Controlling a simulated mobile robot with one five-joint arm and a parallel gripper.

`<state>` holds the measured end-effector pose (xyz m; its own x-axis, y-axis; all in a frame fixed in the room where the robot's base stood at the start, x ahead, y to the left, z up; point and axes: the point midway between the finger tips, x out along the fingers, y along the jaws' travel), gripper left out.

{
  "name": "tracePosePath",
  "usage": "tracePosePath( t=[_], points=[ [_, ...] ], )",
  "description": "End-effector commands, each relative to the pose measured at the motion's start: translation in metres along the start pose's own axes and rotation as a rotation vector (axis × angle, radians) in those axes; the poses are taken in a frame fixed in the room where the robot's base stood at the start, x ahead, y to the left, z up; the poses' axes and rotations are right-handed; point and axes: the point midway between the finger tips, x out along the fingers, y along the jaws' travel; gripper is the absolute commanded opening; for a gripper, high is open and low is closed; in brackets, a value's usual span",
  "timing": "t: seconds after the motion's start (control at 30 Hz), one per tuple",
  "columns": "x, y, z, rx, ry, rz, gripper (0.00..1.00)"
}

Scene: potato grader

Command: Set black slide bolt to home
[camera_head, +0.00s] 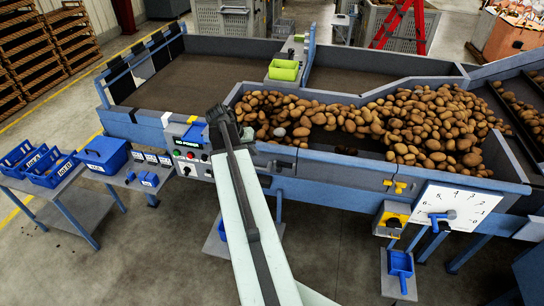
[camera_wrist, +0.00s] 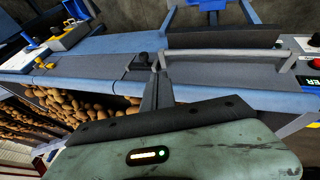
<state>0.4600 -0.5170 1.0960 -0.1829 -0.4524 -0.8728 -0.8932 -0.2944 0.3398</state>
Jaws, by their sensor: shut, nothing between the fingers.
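The black slide bolt (camera_wrist: 142,61) shows in the wrist view as a small dark knob on a plate on the grey-blue front rail. In the head view a small dark fitting (camera_head: 283,165) on the front panel, right of my arm, seems to be the same bolt. My gripper (camera_wrist: 161,63) is shut and empty. Its fingertips are just right of the knob in the wrist view, close to it; I cannot tell whether they touch. In the head view my pale arm reaches up to the panel and the fingertips cannot be made out. The bolt's exact position along its slide is unclear.
A grey bar handle (camera_wrist: 230,55) runs right from near my fingertips. A control panel with a lit display (camera_head: 188,144) is left of my arm. Yellow latches (camera_head: 393,186), a white dial (camera_head: 460,211) and a potato-filled bed (camera_head: 375,122) lie right and behind.

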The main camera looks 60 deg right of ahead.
Motion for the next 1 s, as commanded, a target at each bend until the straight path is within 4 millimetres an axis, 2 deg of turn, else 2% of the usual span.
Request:
tracePosePath(
  t=[0.27,0.37,0.8,1.0],
  points=[
    [0.002,-0.002,0.001,-0.002,0.0,-0.001,0.0],
    [0.011,-0.003,0.002,-0.002,0.0,-0.001,0.0],
    [0.105,-0.006,0.004,-0.003,0.0,-0.001,0.0],
    [0.123,0.015,0.008,-0.004,-0.001,-0.001,0.0]
  ],
)
